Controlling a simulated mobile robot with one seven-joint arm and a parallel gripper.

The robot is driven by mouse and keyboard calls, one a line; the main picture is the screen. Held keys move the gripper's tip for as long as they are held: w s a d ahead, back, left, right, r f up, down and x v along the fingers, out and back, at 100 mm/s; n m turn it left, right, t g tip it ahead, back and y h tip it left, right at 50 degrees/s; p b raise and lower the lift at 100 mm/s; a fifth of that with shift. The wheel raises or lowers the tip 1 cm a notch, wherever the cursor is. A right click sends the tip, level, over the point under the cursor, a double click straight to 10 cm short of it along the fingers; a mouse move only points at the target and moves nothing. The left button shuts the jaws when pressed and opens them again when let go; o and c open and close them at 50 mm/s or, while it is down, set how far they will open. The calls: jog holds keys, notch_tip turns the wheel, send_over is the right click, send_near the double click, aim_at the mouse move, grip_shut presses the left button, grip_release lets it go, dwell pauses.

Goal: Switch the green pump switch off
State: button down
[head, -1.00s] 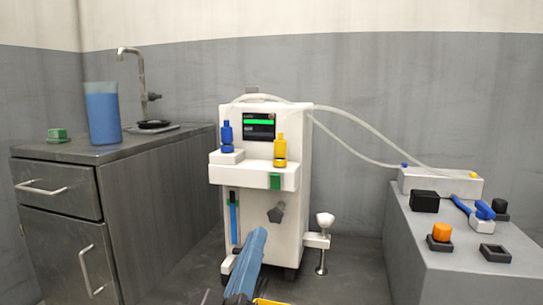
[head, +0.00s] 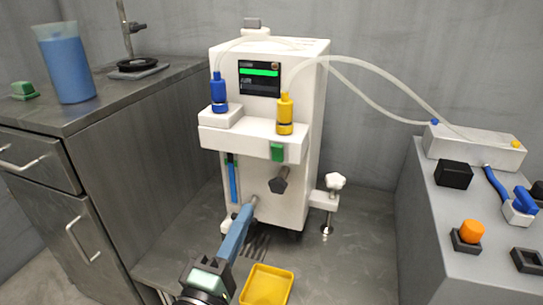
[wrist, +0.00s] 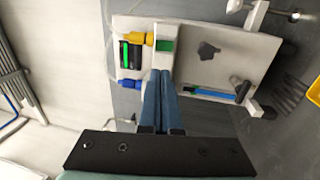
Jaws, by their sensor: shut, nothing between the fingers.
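My gripper (head: 253,202) has long blue fingers, shut and empty, in front of the machine and below the shelf in the head view. In the wrist view the fingers (wrist: 161,73) lie side by side and point toward the shelf near the switch. I cannot tell the exact gap between them and the machine.
A blue bottle (head: 219,92) and a yellow bottle (head: 285,114) stand on the shelf. A dark knob (head: 279,182) juts out below. Tubes (head: 385,82) run to the bench at right.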

aim_at(276, 150)
jog(key=b+x, duration=0.3)
jog(key=x, duration=1.1)
jog(key=shift+b, duration=0.4)
jog(key=shift+w+r+p, duration=0.1)
jog(key=shift+r+p, duration=0.05)
jog(key=shift+p, duration=0.15)
